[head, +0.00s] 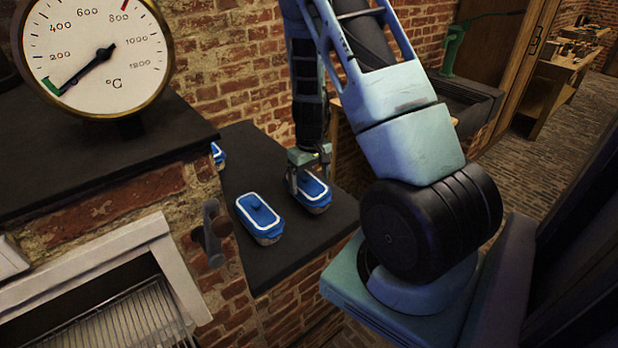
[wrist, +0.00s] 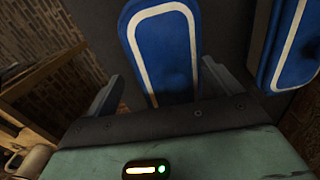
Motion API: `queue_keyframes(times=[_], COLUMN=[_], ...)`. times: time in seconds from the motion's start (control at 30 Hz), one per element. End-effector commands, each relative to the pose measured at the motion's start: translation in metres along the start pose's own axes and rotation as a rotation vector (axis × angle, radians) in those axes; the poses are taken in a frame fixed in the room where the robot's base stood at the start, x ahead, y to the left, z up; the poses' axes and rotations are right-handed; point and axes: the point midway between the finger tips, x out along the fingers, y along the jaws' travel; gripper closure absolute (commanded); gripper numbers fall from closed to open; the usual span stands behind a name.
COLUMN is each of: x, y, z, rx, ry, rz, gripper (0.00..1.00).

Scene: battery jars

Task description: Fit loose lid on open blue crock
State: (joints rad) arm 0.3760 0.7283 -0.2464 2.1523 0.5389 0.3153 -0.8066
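A blue crock with a white-lined blue top (head: 312,191) stands on the dark counter under my gripper (head: 309,179). In the wrist view, a blue top with a white outline (wrist: 165,45) lies between my gripper's fingers (wrist: 163,88). The fingers are spread apart, one on each side; I cannot tell whether they touch it. A second blue crock (head: 261,219) stands to the left, with a white-lined blue top and a small knob. Another white-lined blue top (wrist: 292,45) is cut off at the wrist view's right edge. I cannot tell which top is the loose lid.
Part of another blue and white piece (head: 217,153) shows behind the brick ledge. A large temperature gauge (head: 95,55) stands on the ledge at left. The dark counter (head: 245,160) has bare room behind the left crock. A metal rack (head: 135,318) is at lower left.

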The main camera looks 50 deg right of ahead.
Motion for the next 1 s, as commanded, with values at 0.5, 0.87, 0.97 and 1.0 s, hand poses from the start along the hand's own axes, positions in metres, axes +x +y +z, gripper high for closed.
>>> queue_keyframes(times=[0.5, 0.87, 0.97, 1.0], x=[-0.095, -0.128, -0.129, -0.129], y=[-0.001, -0.001, -0.001, -0.001], z=[-0.001, 0.0, 0.0, 0.0], rx=[-0.002, -0.001, 0.0, 0.0], ry=[0.003, -0.002, -0.003, -0.003], rz=[-0.003, -0.002, -0.003, -0.003], gripper=[0.11, 0.11, 0.11, 0.11])
